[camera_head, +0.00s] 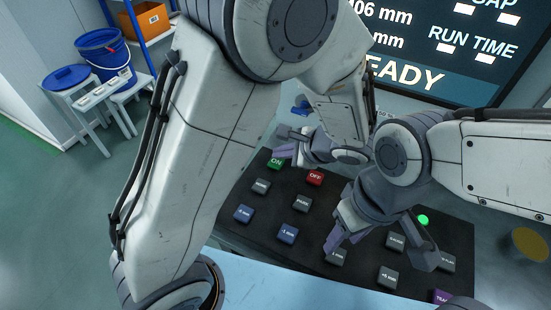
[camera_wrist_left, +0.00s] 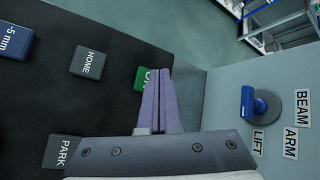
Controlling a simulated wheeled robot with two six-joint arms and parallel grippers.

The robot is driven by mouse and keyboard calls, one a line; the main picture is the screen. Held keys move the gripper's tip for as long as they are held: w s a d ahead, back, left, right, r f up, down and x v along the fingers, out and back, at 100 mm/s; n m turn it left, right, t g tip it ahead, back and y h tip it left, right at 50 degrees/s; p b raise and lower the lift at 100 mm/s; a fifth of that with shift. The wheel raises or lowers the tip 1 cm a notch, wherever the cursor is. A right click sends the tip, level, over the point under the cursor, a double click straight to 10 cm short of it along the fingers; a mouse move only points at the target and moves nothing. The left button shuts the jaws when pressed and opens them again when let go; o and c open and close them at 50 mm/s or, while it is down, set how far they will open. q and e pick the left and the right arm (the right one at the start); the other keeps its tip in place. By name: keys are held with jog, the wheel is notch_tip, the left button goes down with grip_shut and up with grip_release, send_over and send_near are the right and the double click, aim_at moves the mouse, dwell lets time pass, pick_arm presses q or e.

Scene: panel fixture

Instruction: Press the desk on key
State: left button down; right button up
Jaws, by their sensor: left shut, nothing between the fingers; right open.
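The green ON key (camera_head: 275,163) sits at the far left corner of the black key panel (camera_head: 225,222). In the left wrist view the ON key (camera_wrist_left: 141,77) is partly hidden behind my fingers. My left gripper (camera_head: 280,151) is shut and empty, with its fingertips right at the ON key. The closed fingers (camera_wrist_left: 161,78) also show in the left wrist view, overlapping the key's right part. I cannot tell whether they touch it. My right gripper (camera_head: 378,248) is open and empty over the right part of the panel.
A red OFF key (camera_head: 315,177) lies right of ON, with HOME (camera_head: 261,186) and PARK (camera_head: 302,203) nearer. A blue lever (camera_wrist_left: 255,105) stands beside the panel near labels. The screen (camera_head: 440,50) shows "EADY". A green light (camera_head: 423,219) glows by my right gripper.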

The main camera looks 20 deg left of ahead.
aim_at(280, 164)
pick_arm(q)
notch_tip(280, 164, up, 5)
jog(key=p, duration=0.4)
dwell(0.8)
jog(key=s+d+r+n+g+h+p, duration=0.1)
jog(key=s+d+r+n+h, duration=0.1)
jog(key=s, duration=0.4)
jog(key=s+d+r+n+g+h, duration=0.2)
jog(key=s+r+n+h, duration=0.1)
jog(key=s, duration=0.4)
jog(key=s+d+r+n+g+h+p, duration=0.1)
jog(key=s+d+r+n+h, duration=0.1)
jog(key=s+h, duration=0.2)
jog(key=s, duration=0.3)
jog(key=shift+s+d+r+n+p, duration=0.15)
jog(key=shift+s+d+n+p, duration=0.05)
jog(key=shift+d+n+p, duration=0.1)
